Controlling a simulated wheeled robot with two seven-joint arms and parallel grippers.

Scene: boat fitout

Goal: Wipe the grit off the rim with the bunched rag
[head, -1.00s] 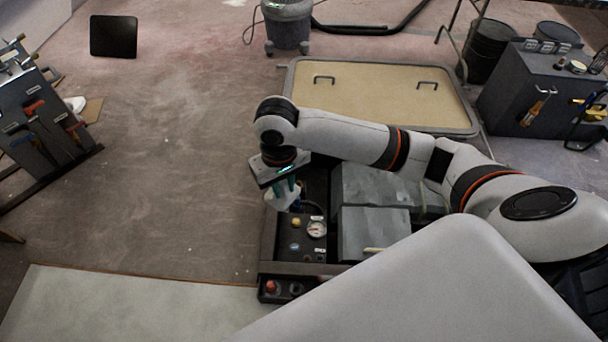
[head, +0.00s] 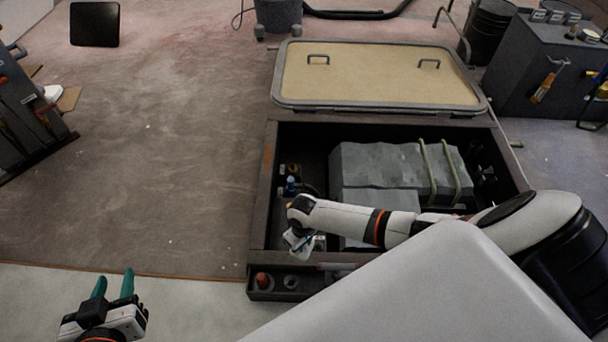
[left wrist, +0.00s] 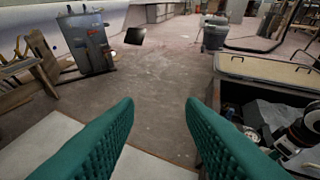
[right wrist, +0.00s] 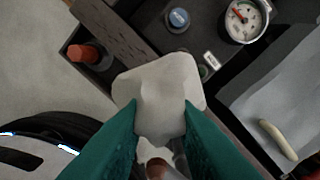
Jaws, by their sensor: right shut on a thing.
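The bunched rag (right wrist: 158,95), whitish and crumpled, is held between the green fingers of my right gripper (right wrist: 160,118) in the right wrist view. In the head view my right gripper (head: 299,243) is over the near left corner of the open hatch box. The box's dark rim (head: 261,190) runs around the opening; its left side has a brownish patch. In the right wrist view a stretch of dark rim (right wrist: 112,28) lies beyond the rag. I cannot tell whether the rag touches it. My left gripper (head: 113,283) is open and empty, left of the box.
Grey blocks (head: 400,165) with straps fill the box. A gauge (right wrist: 244,18), a blue knob (right wrist: 178,18) and a red knob (head: 262,280) are near the rag. The beige hatch lid (head: 375,75) lies behind the box. The floor left of it is clear.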

